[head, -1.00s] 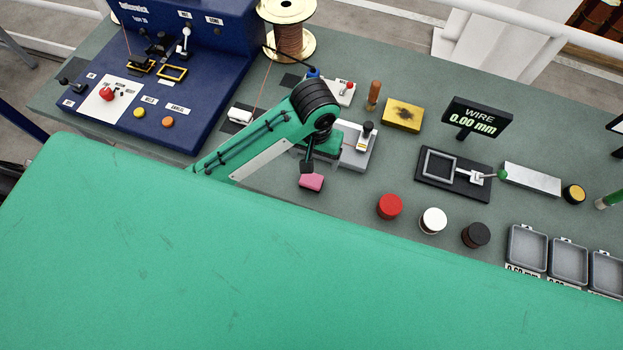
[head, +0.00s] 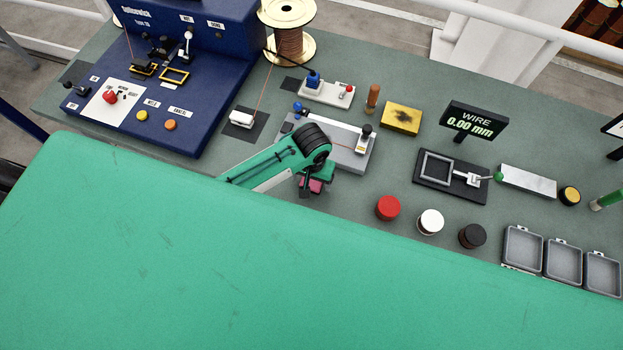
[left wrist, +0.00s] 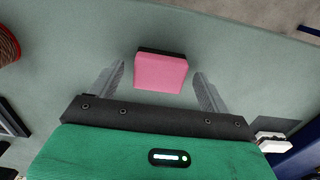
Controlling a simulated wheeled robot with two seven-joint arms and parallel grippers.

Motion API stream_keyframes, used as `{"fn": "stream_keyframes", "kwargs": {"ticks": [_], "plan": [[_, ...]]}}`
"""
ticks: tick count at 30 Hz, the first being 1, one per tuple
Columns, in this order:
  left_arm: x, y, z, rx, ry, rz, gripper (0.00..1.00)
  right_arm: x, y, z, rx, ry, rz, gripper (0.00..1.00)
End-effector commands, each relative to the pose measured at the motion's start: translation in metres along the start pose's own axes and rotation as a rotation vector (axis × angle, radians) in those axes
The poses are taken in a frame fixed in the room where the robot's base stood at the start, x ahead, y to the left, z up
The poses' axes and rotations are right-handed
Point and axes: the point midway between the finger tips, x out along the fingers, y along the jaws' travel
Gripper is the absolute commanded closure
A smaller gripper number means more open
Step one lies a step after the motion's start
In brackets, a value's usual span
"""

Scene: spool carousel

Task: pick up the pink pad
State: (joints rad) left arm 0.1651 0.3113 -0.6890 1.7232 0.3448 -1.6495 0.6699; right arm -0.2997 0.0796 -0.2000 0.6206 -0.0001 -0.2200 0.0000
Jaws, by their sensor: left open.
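The pink pad (left wrist: 160,72) is a small block with a dark edge, lying on the grey-green bench. In the left wrist view it sits ahead of and between my left gripper's (left wrist: 158,88) two spread fingers, with a gap on each side. In the head view the pad (head: 316,187) is partly hidden by my left gripper (head: 306,187), which is above and beside it. My left gripper is open and empty. My right gripper is not in view.
A grey fixture (head: 345,150) stands just behind the pad. Red (head: 388,208), white (head: 431,221) and black (head: 472,236) round pieces stand to the right. A blue machine (head: 170,80) is at the left, and a wire spool (head: 290,45) is at the back.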

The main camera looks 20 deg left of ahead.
Motion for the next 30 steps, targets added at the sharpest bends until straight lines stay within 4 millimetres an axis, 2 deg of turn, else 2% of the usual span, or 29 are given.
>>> {"fn": "stream_keyframes", "kwargs": {"ticks": [4, 11, 18, 19, 30], "plan": [[0.0101, 0.0005, 0.0004, 0.001, -0.001, 0.001, 0.2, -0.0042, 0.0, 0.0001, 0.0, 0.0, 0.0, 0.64], [0.012, 0.0006, 0.0005, 0.001, 0.0, 0.001, 0.2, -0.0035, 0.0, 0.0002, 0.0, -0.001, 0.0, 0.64], [0.0117, 0.0006, 0.0004, 0.001, 0.0, 0.001, 0.65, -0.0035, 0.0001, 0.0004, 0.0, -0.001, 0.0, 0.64], [0.0117, 0.0007, 0.0004, 0.001, 0.0, 0.001, 0.69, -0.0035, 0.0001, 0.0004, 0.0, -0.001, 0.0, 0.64], [0.008, 0.0008, -0.0002, 0.001, 0.002, 0.002, 0.69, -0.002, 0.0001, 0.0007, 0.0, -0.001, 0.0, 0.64]]}}
